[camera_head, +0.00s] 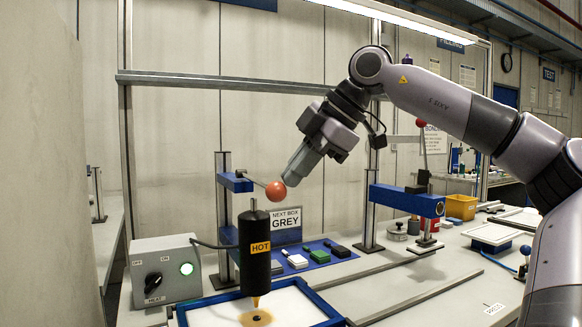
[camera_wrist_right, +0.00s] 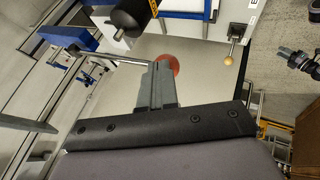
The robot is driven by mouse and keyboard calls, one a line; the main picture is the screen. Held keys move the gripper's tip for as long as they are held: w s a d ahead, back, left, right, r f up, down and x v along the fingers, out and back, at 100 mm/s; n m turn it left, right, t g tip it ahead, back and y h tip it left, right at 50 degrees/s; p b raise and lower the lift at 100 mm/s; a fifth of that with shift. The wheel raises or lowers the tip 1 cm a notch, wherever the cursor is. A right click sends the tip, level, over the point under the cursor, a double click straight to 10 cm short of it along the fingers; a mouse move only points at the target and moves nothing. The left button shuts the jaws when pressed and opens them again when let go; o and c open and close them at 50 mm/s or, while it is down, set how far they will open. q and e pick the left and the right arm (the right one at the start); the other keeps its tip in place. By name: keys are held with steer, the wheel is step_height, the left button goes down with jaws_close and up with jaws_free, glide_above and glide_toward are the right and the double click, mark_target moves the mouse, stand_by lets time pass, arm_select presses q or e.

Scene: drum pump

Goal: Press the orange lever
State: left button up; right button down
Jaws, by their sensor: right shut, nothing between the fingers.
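The orange lever is a thin metal rod with an orange ball (camera_head: 276,191) at its end. It reaches out from a blue block (camera_head: 235,182) on a grey post above the black HOT cylinder (camera_head: 254,252). My right gripper (camera_head: 291,176) is shut and empty, with its fingertips right at the upper right of the ball. I cannot tell whether they touch it. In the right wrist view the ball (camera_wrist_right: 173,62) shows partly behind the shut fingers (camera_wrist_right: 157,76), and the rod runs left to the blue block (camera_wrist_right: 66,36). My left gripper is not in view.
A blue-rimmed white tray (camera_head: 335,318) lies below the cylinder. A grey control box (camera_head: 165,272) with a lit green button stands at left. A NEXT BOX GREY sign (camera_head: 285,222) and a blue mat (camera_head: 309,260) with small blocks are behind. Another blue press arm (camera_head: 408,200) stands right.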

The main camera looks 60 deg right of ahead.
arm_select(q)
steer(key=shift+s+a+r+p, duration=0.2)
steer(key=shift+p, duration=0.25)
arm_select(e)
steer(key=v, duration=1)
steer(key=shift+w+d+r, duration=0.15)
steer(key=shift+w+d, duration=0.05)
steer(key=shift+w, duration=0.1)
